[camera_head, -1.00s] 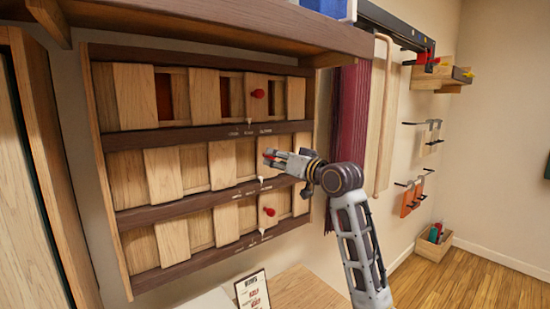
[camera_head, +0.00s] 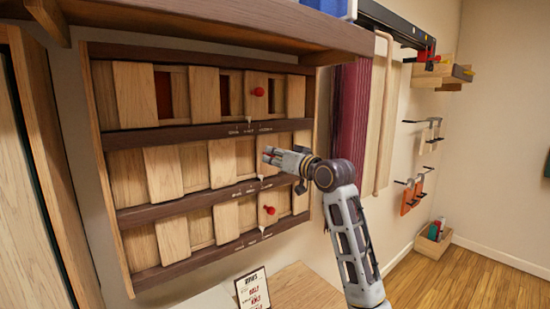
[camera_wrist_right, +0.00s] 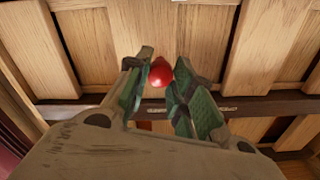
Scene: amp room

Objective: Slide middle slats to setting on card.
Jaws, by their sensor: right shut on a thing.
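The wooden wall rack has three rows of slats. In the head view the middle slats (camera_head: 163,172) sit between two dark rails. My right gripper (camera_head: 270,155) reaches in from the right to the right part of this row. In the right wrist view its fingers are shut on a red knob (camera_wrist_right: 159,73), which stands out from a middle-row slat. A small pale pointer (camera_head: 260,177) shows below the gripper at the lower rail, whose markings (camera_head: 236,193) are too small to read. The card (camera_head: 253,290) stands below the rack, its lines unclear. My left gripper is out of view.
The top row has a red knob (camera_head: 258,91) and the bottom row another (camera_head: 269,210). A shelf (camera_head: 210,25) juts out above the rack. A burgundy cloth (camera_head: 348,120) hangs at its right. A wooden surface (camera_head: 302,288) lies below.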

